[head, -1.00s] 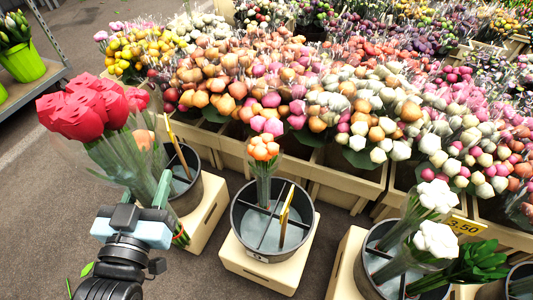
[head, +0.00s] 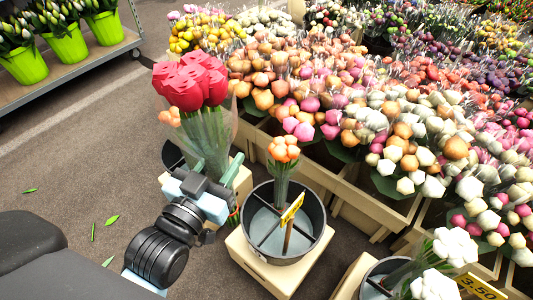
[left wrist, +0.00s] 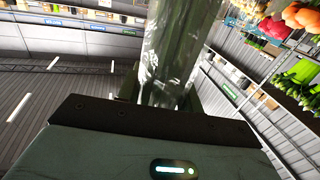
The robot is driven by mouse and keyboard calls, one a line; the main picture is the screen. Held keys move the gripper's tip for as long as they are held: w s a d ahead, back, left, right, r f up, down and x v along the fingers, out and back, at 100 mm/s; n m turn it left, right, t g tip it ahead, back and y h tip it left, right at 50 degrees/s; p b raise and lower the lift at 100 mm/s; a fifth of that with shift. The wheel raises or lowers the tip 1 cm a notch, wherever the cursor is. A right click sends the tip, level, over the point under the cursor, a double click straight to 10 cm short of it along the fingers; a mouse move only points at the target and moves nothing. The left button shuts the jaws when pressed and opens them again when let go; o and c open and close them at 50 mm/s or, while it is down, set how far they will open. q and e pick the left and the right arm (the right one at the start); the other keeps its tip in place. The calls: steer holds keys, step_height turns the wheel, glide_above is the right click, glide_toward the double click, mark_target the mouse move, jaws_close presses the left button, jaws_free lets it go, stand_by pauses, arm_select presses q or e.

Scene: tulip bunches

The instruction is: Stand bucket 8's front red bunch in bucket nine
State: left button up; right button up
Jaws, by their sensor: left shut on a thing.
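My left gripper (head: 213,172) is shut on the wrapped stems of a bunch of big red flowers (head: 194,82). The bunch is nearly upright, heads up, left of the middle bucket. Its clear wrap and stems also rise from the jaws in the left wrist view (left wrist: 168,60). The dark round middle bucket (head: 318,238) has crossed dividers, a small orange bunch in a back compartment and a yellow tag (head: 292,208). Another bucket (head: 172,155) is mostly hidden behind the held bunch, with small orange flowers (head: 170,117) by it. I cannot read bucket numbers. My right gripper is out of view.
A bucket (head: 372,285) with white flowers (head: 455,246) stands at the lower right. Wooden crates (head: 365,205) packed with bunches fill the back and right. Green pots (head: 65,45) stand on a rack at upper left. Open floor lies at left, with loose leaves.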

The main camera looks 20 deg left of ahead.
arm_select(q)
steer(key=w+d+f+m+g+h+b, duration=0.1)
steer(key=w+d+f+m+h, duration=0.3)
steer(key=w, duration=0.5)
step_height(320, 180, down, 2)
steer(key=shift+d+f+g+h, duration=0.3)
steer(key=shift+g+h, duration=0.2)
steer(key=shift+h, duration=0.6)
steer(key=shift+r, duration=0.1)
